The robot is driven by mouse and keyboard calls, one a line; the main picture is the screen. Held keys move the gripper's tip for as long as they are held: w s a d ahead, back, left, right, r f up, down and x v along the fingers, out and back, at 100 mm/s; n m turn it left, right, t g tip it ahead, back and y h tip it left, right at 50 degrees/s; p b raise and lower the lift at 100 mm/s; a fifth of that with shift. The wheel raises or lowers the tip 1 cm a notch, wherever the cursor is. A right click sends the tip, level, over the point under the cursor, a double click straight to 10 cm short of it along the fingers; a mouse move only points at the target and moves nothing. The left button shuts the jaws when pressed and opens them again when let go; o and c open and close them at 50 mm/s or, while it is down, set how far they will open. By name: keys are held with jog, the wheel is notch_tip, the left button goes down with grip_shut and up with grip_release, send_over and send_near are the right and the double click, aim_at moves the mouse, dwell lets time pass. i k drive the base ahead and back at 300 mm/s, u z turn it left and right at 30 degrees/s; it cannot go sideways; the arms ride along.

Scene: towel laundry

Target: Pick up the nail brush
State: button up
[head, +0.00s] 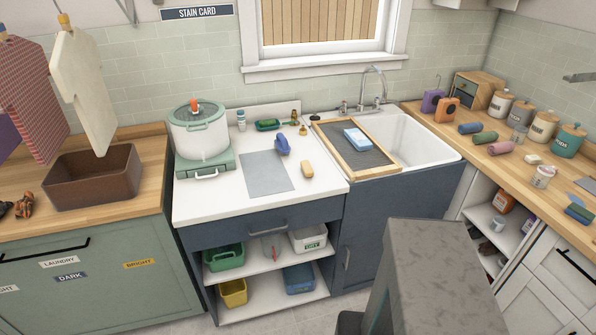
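A small tan, rounded block (307,169) lies on the white counter, right of a grey mat; it looks like a wooden-backed brush, but bristles cannot be made out. A blue-purple object (282,146) with a raised, handle-like top sits behind it, near the mat's back corner; it may also be a brush. I cannot tell for sure which is the nail brush. My gripper is not in view; only a grey part of my own body shows at the bottom right.
The grey mat (266,174) lies bare on the counter. A lidded pot (198,136) stands left, a green dish (267,125) behind. Right is the sink (420,146) with a wood-framed board (330,134) holding a blue-and-white block (357,139). The counter's front strip is clear.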

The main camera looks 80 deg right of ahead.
aim_at(308, 170)
jog(key=i, duration=1.4)
jog(key=z, duration=0.25)
jog(key=k, duration=0.15)
jog(key=z, duration=2)
